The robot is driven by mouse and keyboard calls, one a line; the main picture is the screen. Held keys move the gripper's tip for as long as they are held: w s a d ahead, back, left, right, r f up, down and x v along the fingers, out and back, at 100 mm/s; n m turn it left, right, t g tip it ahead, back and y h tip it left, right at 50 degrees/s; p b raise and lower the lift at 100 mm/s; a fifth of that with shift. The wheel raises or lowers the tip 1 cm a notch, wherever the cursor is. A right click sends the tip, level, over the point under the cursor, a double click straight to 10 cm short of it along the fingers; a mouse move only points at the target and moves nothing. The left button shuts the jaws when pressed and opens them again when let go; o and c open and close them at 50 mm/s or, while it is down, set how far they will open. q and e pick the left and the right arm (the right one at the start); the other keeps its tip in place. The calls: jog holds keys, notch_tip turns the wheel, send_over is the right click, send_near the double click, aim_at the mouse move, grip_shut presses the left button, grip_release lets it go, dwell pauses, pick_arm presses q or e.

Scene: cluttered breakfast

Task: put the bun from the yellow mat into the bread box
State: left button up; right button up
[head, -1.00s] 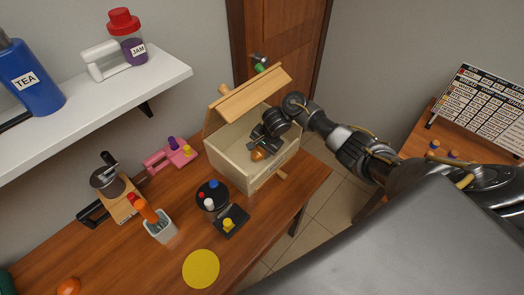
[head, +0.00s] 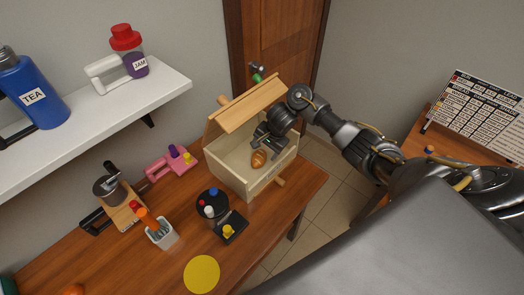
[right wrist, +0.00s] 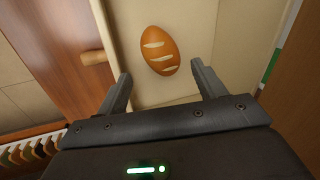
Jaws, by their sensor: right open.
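The bun (head: 258,159) is brown with pale slashes and lies inside the open wooden bread box (head: 236,178). In the right wrist view the bun (right wrist: 159,50) rests on the pale box floor (right wrist: 195,85), ahead of the fingertips and apart from them. My right gripper (head: 262,140) is open and empty, just above the bun at the box opening; its two fingers also show in the right wrist view (right wrist: 160,82). The round yellow mat (head: 202,274) on the table is bare. My left gripper is not in view.
The box lid (head: 247,104) is raised behind the opening. A black round tray (head: 212,203) with small coloured pieces, a cutlery cup (head: 161,234), a pink rack (head: 170,163) and a grinder (head: 110,188) stand on the table. A white shelf (head: 85,110) holds tea and jam containers.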

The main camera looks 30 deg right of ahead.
pick_arm(q)
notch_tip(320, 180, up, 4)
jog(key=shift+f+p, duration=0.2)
jog(key=shift+p, duration=1)
pick_arm(e)
jog(key=v, duration=0.5)
jog(key=shift+d, duration=0.1)
